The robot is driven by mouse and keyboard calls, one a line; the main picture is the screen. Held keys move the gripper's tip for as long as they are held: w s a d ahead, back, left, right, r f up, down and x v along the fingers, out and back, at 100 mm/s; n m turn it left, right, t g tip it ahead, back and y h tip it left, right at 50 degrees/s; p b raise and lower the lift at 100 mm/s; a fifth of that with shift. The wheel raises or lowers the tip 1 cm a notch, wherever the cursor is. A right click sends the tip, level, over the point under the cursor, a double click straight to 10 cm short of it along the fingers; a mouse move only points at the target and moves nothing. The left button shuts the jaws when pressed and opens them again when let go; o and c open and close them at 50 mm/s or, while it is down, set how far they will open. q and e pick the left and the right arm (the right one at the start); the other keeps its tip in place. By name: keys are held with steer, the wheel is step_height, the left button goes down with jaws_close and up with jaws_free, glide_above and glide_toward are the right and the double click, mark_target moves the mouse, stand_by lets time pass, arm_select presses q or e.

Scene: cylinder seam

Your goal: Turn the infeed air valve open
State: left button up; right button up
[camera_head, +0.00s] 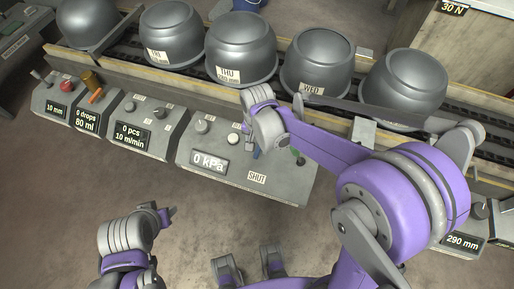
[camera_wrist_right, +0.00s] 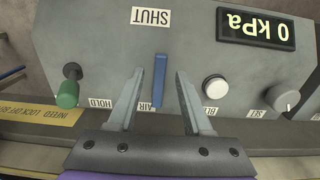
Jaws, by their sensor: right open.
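The infeed air valve is a blue lever (camera_wrist_right: 159,82) above the AIR label on a grey control panel (camera_wrist_right: 100,30). A sign by it reads SHUT (camera_wrist_right: 151,16), and the display (camera_wrist_right: 256,28) reads 0 kPa. My right gripper (camera_wrist_right: 161,76) is open, with one finger on each side of the lever and visible gaps between. In the head view my right gripper (camera_head: 254,146) hangs over the panel and hides most of the lever. My left gripper (camera_head: 166,216) is at the lower left, over the floor, away from the panel; its jaws are unclear.
A green-handled HOLD lever (camera_wrist_right: 68,90) stands on one side of the blue lever. A white BLOW button (camera_wrist_right: 215,87) and a SET knob (camera_wrist_right: 284,97) are on the other. Several dark grey pots, one marked THU (camera_head: 241,48), line the conveyor behind the panels.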

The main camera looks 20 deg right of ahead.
steer(key=shift+f, duration=0.95)
steer(key=shift+c, duration=0.3)
jaws_close()
stand_by(0.5)
